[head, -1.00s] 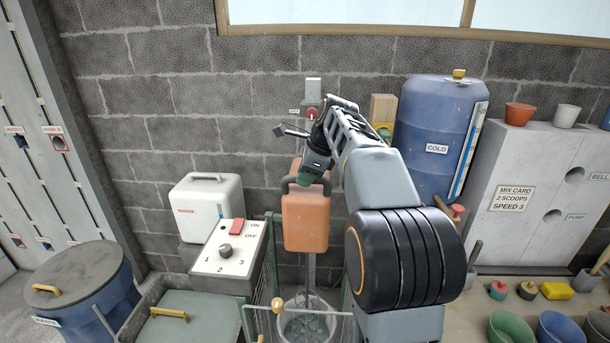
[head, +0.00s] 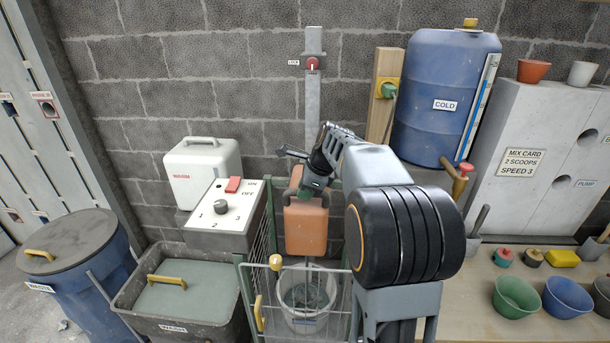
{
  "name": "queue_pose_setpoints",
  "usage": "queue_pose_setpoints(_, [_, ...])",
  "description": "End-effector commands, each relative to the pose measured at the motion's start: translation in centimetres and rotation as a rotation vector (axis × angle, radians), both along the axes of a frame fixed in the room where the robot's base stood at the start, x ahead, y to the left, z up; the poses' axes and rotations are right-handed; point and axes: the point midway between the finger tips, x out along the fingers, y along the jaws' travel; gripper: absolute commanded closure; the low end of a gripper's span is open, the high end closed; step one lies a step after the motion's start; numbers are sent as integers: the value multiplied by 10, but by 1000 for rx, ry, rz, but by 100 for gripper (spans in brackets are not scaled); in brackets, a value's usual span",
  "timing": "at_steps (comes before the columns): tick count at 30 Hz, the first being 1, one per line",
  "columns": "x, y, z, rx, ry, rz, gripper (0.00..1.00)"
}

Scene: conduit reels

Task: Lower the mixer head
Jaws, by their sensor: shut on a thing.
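The orange mixer head (head: 306,226) hangs on a grey upright column (head: 313,92) against the wall. Its shaft reaches down into a pale bucket (head: 306,318) with a whisk-like end inside it. A red lock knob (head: 313,64) sits high on the column, well above the head.
A wire cage guard (head: 275,268) surrounds the bucket. A control box (head: 224,210) with a dial and red switch stands to the left. A blue barrel (head: 440,98) and a bench with bowls (head: 516,297) are at the right.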

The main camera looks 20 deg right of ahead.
Motion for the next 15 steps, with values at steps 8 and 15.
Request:
queue_pose_setpoints(8, [0, 0, -52, 1, 3, 0, 100])
queue_pose_setpoints(15, [0, 0, -64, 0, 2, 1, 100])
